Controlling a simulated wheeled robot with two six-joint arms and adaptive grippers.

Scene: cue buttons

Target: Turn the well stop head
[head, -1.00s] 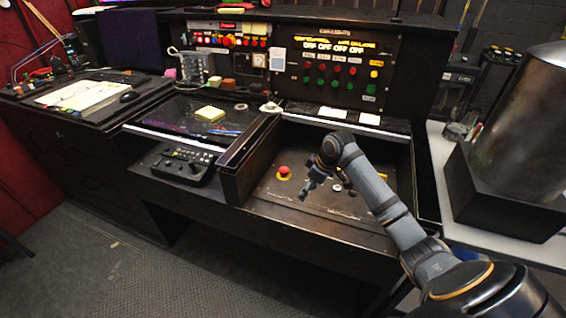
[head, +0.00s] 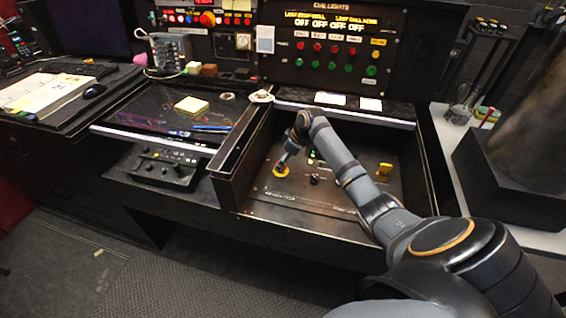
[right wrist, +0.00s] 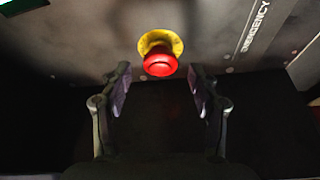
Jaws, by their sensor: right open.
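The red stop head (right wrist: 160,65) sits on a yellow ring (right wrist: 153,39) on the dark recessed panel, marked "EMERGENCY" beside it in the right wrist view. My right gripper (right wrist: 160,90) is open, its two fingers apart on either side of the line to the red head. The head lies between and slightly beyond the fingertips, and I see no contact. In the head view my right gripper (head: 284,160) is over the yellow ring (head: 281,172) and mostly hides the red head. My left gripper is not in view.
The recessed tray has a raised wooden wall (head: 241,140) on its left. A black knob (head: 314,180) and a yellow block (head: 384,169) stand on the panel to the right. The cue lights panel (head: 333,45) rises behind.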

